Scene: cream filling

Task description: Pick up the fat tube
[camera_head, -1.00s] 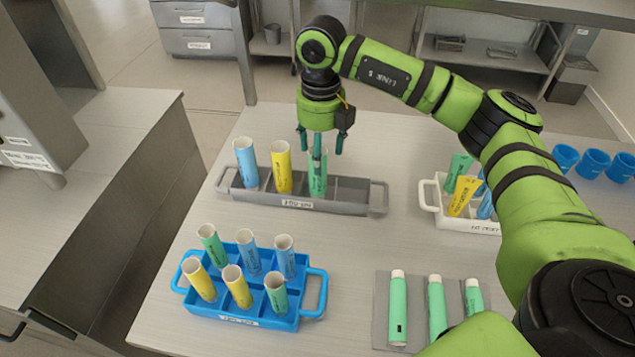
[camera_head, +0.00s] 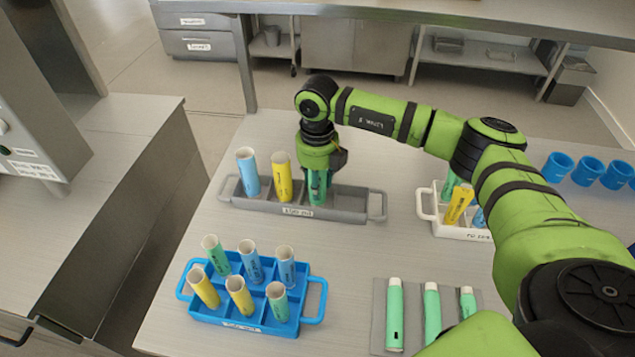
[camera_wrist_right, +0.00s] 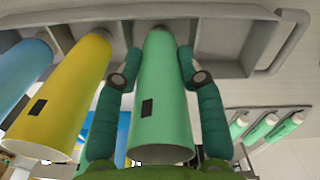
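A fat green tube (camera_wrist_right: 163,95) stands upright in the grey rack (camera_head: 345,203), to the right of a yellow tube (camera_head: 282,176) and a blue tube (camera_head: 247,172). My right gripper (camera_head: 317,190) points down over the green tube. In the right wrist view, its two fingers (camera_wrist_right: 160,78) stand on either side of the tube, with narrow gaps, so it looks open around it. In the head view the gripper hides much of the tube. My left gripper is not in view.
A blue rack (camera_head: 314,300) with several tubes stands in front. A white rack (camera_head: 427,207) with tubes is to the right. Capped green tubes (camera_head: 395,316) lie on a grey mat (camera_head: 379,300). Blue cups (camera_head: 588,171) stand at the far right.

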